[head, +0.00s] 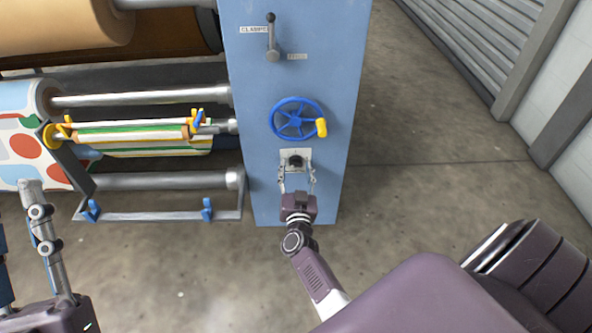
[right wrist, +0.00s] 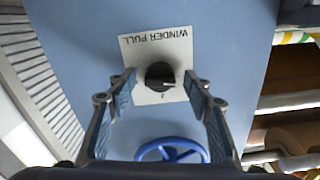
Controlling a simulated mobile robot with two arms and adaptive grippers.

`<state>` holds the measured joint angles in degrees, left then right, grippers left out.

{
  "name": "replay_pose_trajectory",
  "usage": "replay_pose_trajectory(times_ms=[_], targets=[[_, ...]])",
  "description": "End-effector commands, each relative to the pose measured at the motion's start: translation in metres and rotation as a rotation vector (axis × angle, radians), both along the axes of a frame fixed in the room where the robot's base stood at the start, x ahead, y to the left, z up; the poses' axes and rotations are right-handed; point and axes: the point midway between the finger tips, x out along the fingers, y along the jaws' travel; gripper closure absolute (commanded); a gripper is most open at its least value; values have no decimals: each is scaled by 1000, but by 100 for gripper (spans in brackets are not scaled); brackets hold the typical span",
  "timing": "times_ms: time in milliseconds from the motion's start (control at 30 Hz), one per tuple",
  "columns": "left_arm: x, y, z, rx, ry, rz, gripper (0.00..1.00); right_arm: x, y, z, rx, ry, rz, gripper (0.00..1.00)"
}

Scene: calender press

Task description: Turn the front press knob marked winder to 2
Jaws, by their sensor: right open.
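The black winder knob (head: 296,161) sits on a pale plate (head: 285,154) low on the blue press panel. In the right wrist view the knob (right wrist: 156,74) is on a plate (right wrist: 135,50) reading "WINDER PULL", upside down. A light pointer mark on the knob faces right there. A small mark on the plate below it is too small to read surely. My right gripper (head: 297,180) is open, its fingers on either side of the knob, apart from it as far as I can see. My left gripper (head: 22,235) is open and empty at the left edge, partly cut off.
A blue handwheel (head: 295,136) with a yellow handle is just above the knob. A grey lever (head: 272,40) is higher on the panel. Rollers with a colourful web (head: 140,133) lie left. Bare concrete floor (head: 420,130) is free to the right.

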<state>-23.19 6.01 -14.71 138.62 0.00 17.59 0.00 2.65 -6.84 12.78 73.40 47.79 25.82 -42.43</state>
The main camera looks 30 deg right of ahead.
Motion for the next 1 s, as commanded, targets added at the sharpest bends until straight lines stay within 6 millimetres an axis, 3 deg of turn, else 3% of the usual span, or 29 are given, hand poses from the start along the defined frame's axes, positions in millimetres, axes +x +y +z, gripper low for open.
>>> replay_pose_trajectory(times_ms=[267,633,1000], targets=[[-1,0,1,-1,-4,0,71,0,0,0,0,0,0,54],[0,0,1,-1,-3,0,71,0,0,0,0,0,0,95],[2,0,-1,3,8,1,71,0,0,0,54,-33,0,96]])
